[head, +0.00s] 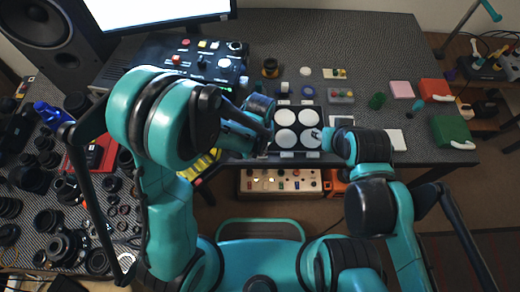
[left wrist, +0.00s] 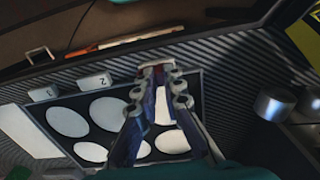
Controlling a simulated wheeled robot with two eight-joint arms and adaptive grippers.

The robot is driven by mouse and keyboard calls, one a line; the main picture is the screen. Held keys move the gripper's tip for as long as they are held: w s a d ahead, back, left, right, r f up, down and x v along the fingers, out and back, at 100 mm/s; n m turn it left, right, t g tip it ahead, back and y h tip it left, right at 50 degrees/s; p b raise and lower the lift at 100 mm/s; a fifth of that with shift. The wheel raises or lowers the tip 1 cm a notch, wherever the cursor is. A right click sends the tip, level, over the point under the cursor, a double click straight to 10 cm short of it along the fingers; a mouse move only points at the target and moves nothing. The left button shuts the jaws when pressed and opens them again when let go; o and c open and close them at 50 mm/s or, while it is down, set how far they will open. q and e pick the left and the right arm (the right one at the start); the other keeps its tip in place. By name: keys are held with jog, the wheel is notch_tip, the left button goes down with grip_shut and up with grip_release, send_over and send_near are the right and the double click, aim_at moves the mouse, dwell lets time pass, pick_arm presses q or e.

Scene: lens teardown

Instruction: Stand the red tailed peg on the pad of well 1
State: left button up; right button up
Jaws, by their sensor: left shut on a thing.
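The black tray (head: 298,128) at the table's front edge carries round white pads, also visible in the left wrist view (left wrist: 68,121). White labels stand at its near edge; one (left wrist: 95,82) reads 2, and I cannot read a 1 on the other (left wrist: 42,93). My left gripper (head: 268,131) is at the tray's left side in the head view. In the left wrist view its fingers (left wrist: 158,72) are closed together over the tray, with a small reddish bit at the tips; most of the held peg is hidden. My right gripper (head: 318,134) is by the lower right pad, its jaws unclear.
A control box (head: 205,68) stands behind my left arm. Small parts and a grey box (head: 341,96) lie behind the tray. A green case (head: 452,131) and red box (head: 436,91) are at the right. Lens parts crowd the left table.

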pick_arm(q)
jog(key=shift+f, duration=0.15)
jog(key=o, duration=0.7)
jog(key=shift+c, duration=0.2)
